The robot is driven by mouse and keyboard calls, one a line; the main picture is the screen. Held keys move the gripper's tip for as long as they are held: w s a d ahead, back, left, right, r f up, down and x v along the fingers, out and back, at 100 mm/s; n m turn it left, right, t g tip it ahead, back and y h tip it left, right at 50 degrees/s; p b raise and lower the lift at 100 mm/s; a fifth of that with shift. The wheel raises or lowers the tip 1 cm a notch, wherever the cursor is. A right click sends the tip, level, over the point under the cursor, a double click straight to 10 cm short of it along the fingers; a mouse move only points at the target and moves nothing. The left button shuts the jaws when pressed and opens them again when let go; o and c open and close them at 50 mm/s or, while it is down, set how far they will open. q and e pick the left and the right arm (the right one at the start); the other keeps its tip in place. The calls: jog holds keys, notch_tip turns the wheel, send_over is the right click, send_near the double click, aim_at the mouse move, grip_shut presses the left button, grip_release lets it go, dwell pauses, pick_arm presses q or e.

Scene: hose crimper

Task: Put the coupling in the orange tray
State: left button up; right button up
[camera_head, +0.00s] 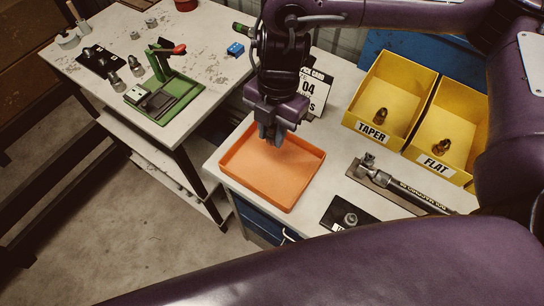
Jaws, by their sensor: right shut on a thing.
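The orange tray (273,162) lies on the near white bench and looks empty. My right gripper (272,138) points down over the tray's back part. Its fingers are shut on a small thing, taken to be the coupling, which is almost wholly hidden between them. How far the fingertips are above the tray floor is hard to tell. My left gripper is not in view.
Yellow bins marked TAPER (372,127) and FLAT (437,168) each hold a brass fitting. A torque wrench (405,188) and a black pad with a metal fitting (350,219) lie right of the tray. A green crimper (165,95) stands on the far-left bench.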

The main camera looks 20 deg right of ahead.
aim_at(271, 167)
notch_tip(271, 167, down, 11)
jog(key=shift+r+b, duration=0.15)
jog(key=shift+b, duration=0.4)
jog(key=o, duration=1)
notch_tip(271, 167, up, 12)
jog(key=w+d, duration=0.1)
jog(key=shift+d+p, duration=0.2)
jog(key=shift+p, duration=0.25)
